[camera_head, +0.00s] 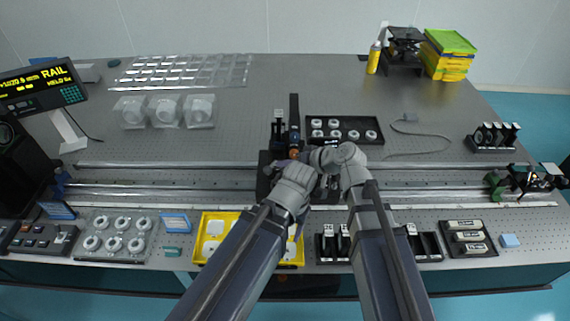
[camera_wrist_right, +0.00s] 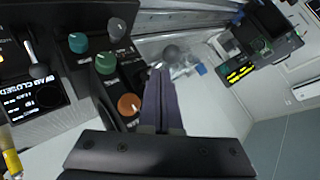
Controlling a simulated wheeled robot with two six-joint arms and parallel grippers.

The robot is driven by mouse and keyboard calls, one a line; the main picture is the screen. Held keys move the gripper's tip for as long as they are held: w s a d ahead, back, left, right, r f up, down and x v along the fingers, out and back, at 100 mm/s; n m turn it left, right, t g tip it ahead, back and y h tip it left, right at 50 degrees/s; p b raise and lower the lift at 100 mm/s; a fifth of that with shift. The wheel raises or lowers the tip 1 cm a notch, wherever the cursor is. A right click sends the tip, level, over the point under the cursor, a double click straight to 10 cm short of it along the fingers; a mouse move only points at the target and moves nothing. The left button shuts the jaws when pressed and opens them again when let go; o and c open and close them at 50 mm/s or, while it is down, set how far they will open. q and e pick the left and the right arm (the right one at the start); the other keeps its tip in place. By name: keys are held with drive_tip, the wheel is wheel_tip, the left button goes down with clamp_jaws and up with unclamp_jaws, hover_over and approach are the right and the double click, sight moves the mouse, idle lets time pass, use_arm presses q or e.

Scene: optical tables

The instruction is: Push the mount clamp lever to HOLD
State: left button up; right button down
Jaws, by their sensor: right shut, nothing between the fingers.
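The dark mount (camera_head: 294,108) stands on the rail near the middle of the table in the head view. An orange-brown knob (camera_wrist_right: 129,104) shows left of my right gripper's fingers in the right wrist view. Green (camera_wrist_right: 105,63) and teal (camera_wrist_right: 78,42) knobs are beyond it. I cannot tell which part is the clamp lever or read HOLD. My right gripper (camera_wrist_right: 161,70) is shut and empty, with its fingers beside the orange-brown knob; contact is unclear. In the head view it is at the mount (camera_head: 282,166). My left arm reaches to the same spot; its fingers are hidden.
A long rail (camera_head: 440,185) crosses the table. A black tray of white rings (camera_head: 345,118) lies behind the mount. A yellow tray (camera_head: 207,224) and a black rack (camera_head: 425,258) lie in front. A display reading RAIL (camera_head: 40,86) stands far left. The back middle is bare.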

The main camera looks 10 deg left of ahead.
use_arm(q)
wheel_tip(320, 180, up, 4)
drive_tip(key=p, duration=0.4)
drive_tip(key=shift+r, duration=0.25)
use_arm(e)
drive_tip(key=v, duration=0.7)
drive_tip(key=shift+d+r, duration=0.15)
drive_tip(key=shift+d, duration=0.15)
drive_tip(key=shift+s, duration=0.15)
drive_tip(key=s+d+f+m+g+h, duration=0.1)
drive_tip(key=s+d+f+h, duration=0.15)
drive_tip(key=d, duration=0.45)
drive_tip(key=s+d+f+m+g+h, duration=0.2)
drive_tip(key=d+f+h, duration=0.2)
drive_tip(key=d, duration=0.3)
drive_tip(key=s+d+f+m+g+h, duration=0.1)
drive_tip(key=s+d+f+h, duration=0.2)
drive_tip(key=d, duration=0.3)
use_arm(q)
drive_tip(key=shift+f+b, duration=0.55)
drive_tip(key=shift+f, duration=0.15)
use_arm(e)
drive_tip(key=s+a+n+g+h, duration=0.1)
drive_tip(key=s+a+n, duration=0.3)
drive_tip(key=a, duration=0.7)
drive_tip(key=shift+s+f, duration=0.5)
drive_tip(key=shift+s, duration=0.3)
drive_tip(key=shift+h, duration=0.25)
